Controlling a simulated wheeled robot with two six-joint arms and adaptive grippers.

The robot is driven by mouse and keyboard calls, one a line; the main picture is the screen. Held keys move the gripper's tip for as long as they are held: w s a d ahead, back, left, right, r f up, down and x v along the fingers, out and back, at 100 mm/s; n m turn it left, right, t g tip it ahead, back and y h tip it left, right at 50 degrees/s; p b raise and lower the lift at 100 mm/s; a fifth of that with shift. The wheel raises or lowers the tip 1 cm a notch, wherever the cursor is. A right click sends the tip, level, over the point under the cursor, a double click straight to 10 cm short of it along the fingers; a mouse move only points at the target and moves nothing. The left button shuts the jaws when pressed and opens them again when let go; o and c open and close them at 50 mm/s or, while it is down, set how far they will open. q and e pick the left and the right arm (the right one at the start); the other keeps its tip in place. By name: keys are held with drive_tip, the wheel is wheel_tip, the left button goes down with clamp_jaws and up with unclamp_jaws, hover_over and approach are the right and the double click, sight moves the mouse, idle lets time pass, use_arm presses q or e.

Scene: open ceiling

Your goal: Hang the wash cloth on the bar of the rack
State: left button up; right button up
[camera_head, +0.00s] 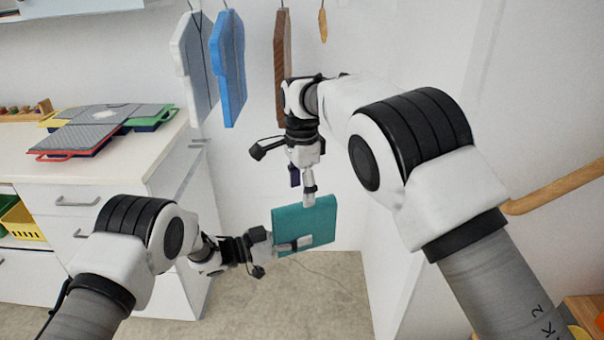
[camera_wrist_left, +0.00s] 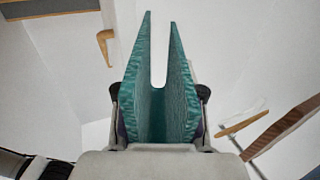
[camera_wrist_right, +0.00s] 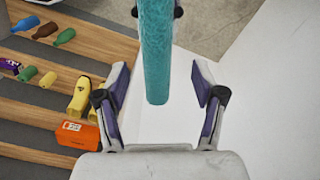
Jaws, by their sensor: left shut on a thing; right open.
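The wash cloth (camera_head: 306,221) is teal and folded. In the left wrist view the cloth (camera_wrist_left: 155,115) shows two layers with a narrow gap between them. My left gripper (camera_head: 296,244) is shut on its lower part and holds it in the air. My right gripper (camera_head: 308,192) is at the cloth's upper edge, seen edge-on. In the right wrist view the right gripper's fingers are open, with the cloth (camera_wrist_right: 155,50) between them and clear space on both sides. A wooden bar (camera_head: 556,188) is at the right; whether it is the rack's bar I cannot tell.
White, blue (camera_head: 228,68) and brown (camera_head: 281,65) boards hang behind my right arm. A white counter (camera_head: 95,152) with coloured trays stands at the left. The right wrist view shows wooden slats (camera_wrist_right: 50,75) with bottles and an orange box (camera_wrist_right: 77,135).

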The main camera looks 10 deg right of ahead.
sight(302, 215)
wheel_tip(302, 215, down, 8)
drive_tip(key=shift+r, duration=0.1)
drive_tip(key=c, duration=1.2)
use_arm(q)
drive_tip(key=o, duration=1.2)
use_arm(e)
drive_tip(key=shift+c, duration=0.2)
